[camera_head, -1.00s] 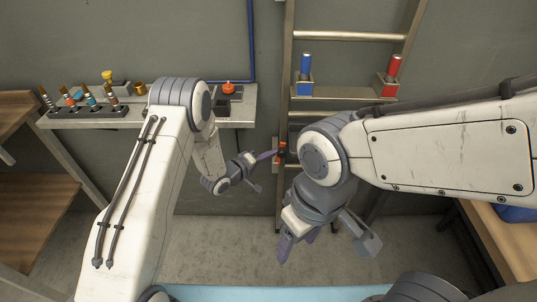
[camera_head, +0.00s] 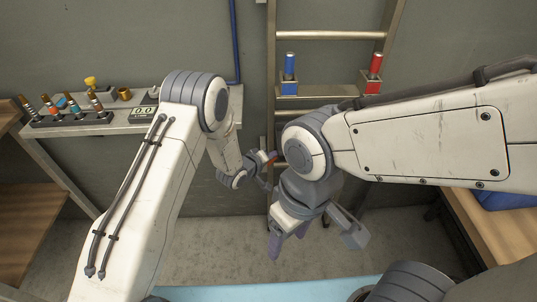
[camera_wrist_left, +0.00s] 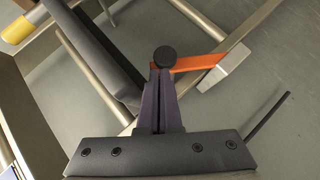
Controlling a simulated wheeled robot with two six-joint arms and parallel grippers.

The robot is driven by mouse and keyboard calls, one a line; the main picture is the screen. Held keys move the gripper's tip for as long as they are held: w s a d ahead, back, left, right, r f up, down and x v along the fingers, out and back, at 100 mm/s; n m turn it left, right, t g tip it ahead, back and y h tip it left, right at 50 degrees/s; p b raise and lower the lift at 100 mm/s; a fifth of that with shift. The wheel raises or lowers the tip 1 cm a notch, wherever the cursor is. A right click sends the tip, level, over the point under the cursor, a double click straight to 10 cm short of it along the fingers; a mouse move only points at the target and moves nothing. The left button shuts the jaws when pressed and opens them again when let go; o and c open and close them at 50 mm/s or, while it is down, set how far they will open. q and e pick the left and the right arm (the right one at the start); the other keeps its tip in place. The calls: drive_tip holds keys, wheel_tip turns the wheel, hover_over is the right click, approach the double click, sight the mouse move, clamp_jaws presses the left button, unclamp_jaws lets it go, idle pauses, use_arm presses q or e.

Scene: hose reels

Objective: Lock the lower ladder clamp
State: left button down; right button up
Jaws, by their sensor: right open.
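The orange clamp lever (camera_wrist_left: 200,63) shows in the left wrist view, running from a black round knob (camera_wrist_left: 166,57) to a grey block (camera_wrist_left: 226,67) on a metal rail. In the head view only a small red-orange bit of the lever (camera_head: 271,157) shows, low at the ladder's left rail. My left gripper (camera_wrist_left: 162,78) has its purple fingers together, tips right at the knob; a firm hold on it cannot be made out. It also shows in the head view (camera_head: 263,163), partly hidden. My right gripper (camera_head: 288,238) is open and empty, pointing down in front of the ladder.
The ladder (camera_head: 325,35) stands at the wall, with a blue cylinder (camera_head: 290,66) and a red cylinder (camera_head: 375,65) in holders on it. A shelf (camera_head: 85,128) with several fittings is at left. Wooden benches flank the floor.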

use_arm(q)
drive_tip(key=shift+d+f, duration=0.15)
drive_tip(key=shift+d, duration=0.25)
idle(0.3)
drive_tip(key=v, duration=1)
drive_tip(key=shift+s+a, duration=0.15)
